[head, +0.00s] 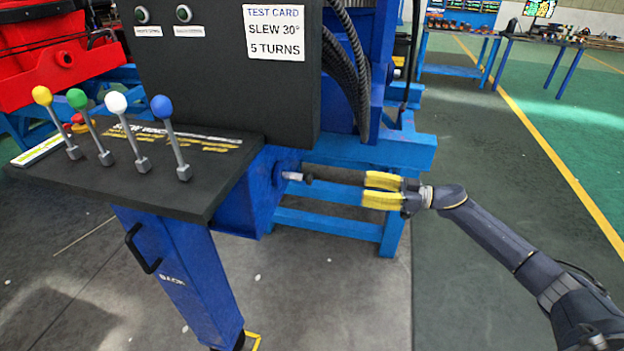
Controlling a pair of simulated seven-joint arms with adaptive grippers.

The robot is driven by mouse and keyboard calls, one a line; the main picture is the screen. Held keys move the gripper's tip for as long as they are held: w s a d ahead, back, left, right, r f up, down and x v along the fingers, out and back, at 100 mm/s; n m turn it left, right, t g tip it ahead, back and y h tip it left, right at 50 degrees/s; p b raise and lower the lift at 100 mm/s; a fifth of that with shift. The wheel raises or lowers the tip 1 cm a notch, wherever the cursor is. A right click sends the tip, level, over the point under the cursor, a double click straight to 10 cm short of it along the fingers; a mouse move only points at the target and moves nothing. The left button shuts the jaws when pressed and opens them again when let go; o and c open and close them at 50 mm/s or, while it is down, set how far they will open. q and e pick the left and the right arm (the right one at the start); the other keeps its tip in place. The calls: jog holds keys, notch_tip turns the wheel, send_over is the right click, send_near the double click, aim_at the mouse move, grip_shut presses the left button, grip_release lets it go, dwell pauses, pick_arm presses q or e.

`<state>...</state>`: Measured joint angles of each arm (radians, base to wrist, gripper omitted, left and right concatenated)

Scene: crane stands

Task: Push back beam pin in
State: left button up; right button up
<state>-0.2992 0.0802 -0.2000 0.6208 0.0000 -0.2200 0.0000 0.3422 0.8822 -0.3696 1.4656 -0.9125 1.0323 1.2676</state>
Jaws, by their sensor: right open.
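A short light-metal pin (292,176) with a dark end sticks out to the right from the side of the blue beam housing, under the control console. How deep it sits cannot be seen. A dark bar (338,175) runs right from near the pin toward my right gripper; whether it joins the pin or lies behind it I cannot tell. My right gripper (365,189) has yellow fingers, is open and points left, to the right of the pin and apart from it. A blue beam leg (172,262) marked "BACK" slopes down below the console. My left gripper is out of view.
The black console (217,187) carries several levers with coloured knobs, and a panel with a test card (274,33) rises behind it. Black hoses (345,60) hang beside the blue frame (340,222). The floor on the right is clear up to distant benches.

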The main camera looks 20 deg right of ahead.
aim_at(310, 179)
jog(key=x, duration=1.7)
jog(key=shift+w+a, duration=0.1)
jog(key=shift+w, duration=0.1)
grip_shut()
